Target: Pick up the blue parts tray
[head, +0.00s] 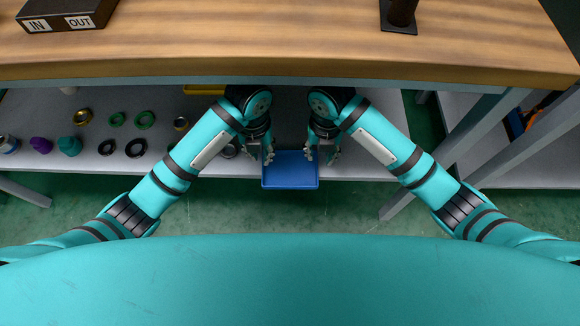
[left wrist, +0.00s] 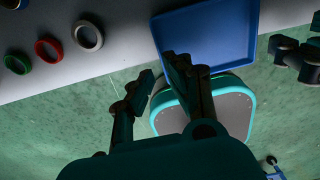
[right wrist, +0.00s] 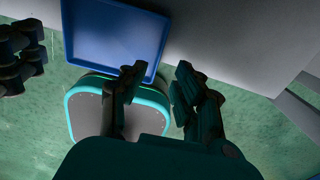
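The blue parts tray (head: 290,172) lies on the grey lower shelf under the workbench, its front edge slightly past the shelf's front edge. It looks empty and also shows in the left wrist view (left wrist: 207,35) and right wrist view (right wrist: 115,38). My left gripper (head: 261,153) is open at the tray's left side, one finger on each side of that edge as seen from above. My right gripper (head: 321,153) is open at the right side in the same way. Both gaps look empty in the wrist views; I cannot tell whether any finger touches the tray.
Several rings and fittings, including a green ring (head: 145,119) and a purple fitting (head: 41,145), lie on the shelf (head: 215,165) to the left. A yellow tray (head: 204,90) is partly hidden behind. The wooden benchtop (head: 290,45) overhangs above. Table legs (head: 440,155) stand right.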

